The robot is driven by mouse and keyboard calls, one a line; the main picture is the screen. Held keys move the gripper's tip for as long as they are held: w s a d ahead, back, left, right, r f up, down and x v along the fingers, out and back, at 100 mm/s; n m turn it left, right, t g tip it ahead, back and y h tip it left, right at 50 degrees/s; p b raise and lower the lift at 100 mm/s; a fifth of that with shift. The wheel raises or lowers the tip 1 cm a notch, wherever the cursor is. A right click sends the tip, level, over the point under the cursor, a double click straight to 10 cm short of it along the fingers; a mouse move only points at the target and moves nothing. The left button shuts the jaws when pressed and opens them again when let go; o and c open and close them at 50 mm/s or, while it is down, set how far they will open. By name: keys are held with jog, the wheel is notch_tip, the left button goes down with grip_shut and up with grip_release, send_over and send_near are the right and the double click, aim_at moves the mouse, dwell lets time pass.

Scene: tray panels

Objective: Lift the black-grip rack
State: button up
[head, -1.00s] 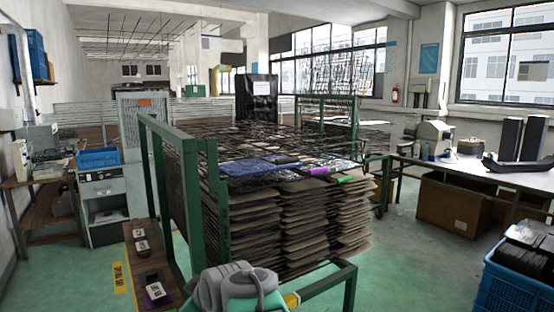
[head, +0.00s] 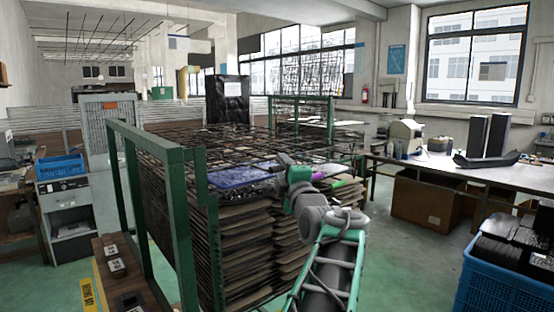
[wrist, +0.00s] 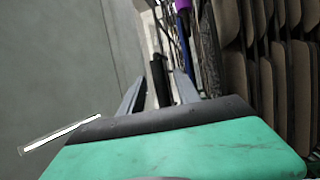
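My gripper (head: 285,160) is at the end of my raised arm, over the near side of the rack stack in the head view. In the wrist view its two fingers (wrist: 160,90) stand apart. A narrow black piece (wrist: 160,75), possibly the black grip, shows in line with the gap between them; I cannot tell if it is touched. A purple grip (wrist: 183,5) lies beyond, at the top. In the head view a purple grip (head: 318,176) and a green grip (head: 341,183) show beside my arm. The black-grip rack is not clearly seen there, partly hidden by my arm.
Brown panels (head: 240,250) are stacked in layers under the wire racks. A green frame post (head: 185,230) stands at the left. A blue crate (head: 500,280) is at lower right, and a white-topped table (head: 440,170) is behind it. Green floor is open between.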

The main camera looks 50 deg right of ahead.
jog(key=x, duration=0.3)
jog(key=shift+w+d+p, duration=0.15)
jog(key=shift+w+p, duration=0.1)
jog(key=shift+p, duration=0.15)
jog(key=shift+c, duration=0.2)
grip_shut()
dwell(0.9)
